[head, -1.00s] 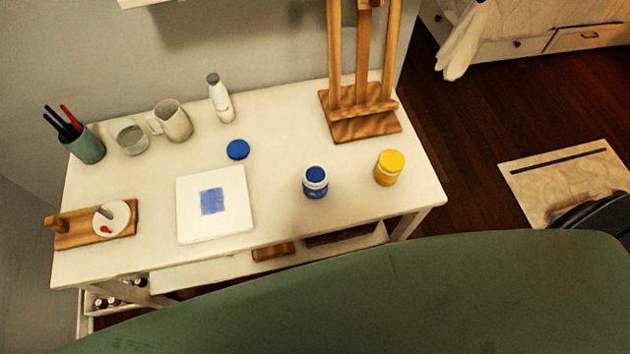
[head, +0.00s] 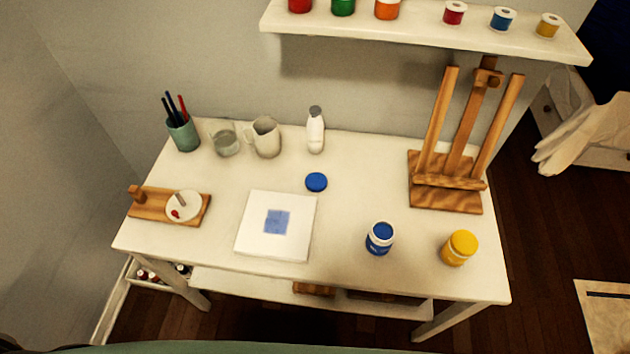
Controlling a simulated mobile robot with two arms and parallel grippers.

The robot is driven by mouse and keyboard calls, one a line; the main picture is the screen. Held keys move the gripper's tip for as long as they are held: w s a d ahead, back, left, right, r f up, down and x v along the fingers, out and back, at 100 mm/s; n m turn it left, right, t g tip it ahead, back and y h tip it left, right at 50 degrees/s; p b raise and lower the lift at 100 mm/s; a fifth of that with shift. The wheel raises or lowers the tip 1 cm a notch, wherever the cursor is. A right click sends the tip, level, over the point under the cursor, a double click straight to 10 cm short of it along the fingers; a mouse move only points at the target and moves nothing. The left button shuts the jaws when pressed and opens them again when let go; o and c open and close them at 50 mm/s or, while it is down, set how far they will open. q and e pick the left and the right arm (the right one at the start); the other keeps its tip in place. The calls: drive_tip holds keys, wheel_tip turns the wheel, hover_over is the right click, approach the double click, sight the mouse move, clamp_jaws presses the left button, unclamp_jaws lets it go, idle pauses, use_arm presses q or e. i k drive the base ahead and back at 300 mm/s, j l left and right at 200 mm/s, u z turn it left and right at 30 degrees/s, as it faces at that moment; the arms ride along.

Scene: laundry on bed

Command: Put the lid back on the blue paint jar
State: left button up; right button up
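The blue paint jar (head: 380,239) stands upright and open near the front right of the white table, with blue paint showing at its top. The blue lid (head: 316,182) lies flat on the table near its middle, behind and to the left of the jar and apart from it. Neither of my grippers shows in the head view.
A yellow-topped jar (head: 460,247) stands right of the blue jar, and a wooden easel (head: 447,192) behind it. A white canvas (head: 252,224) lies left of the jar. A bottle (head: 315,132), mug (head: 266,137), glass (head: 225,142) and brush cup (head: 183,134) line the back. A shelf (head: 420,33) hangs above.

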sight(381, 235)
drive_tip(key=k+j+z, duration=0.1)
drive_tip(key=j+z, duration=0.25)
drive_tip(key=k+j+z, duration=0.15)
drive_tip(key=z, duration=0.2)
drive_tip(key=j, duration=0.1)
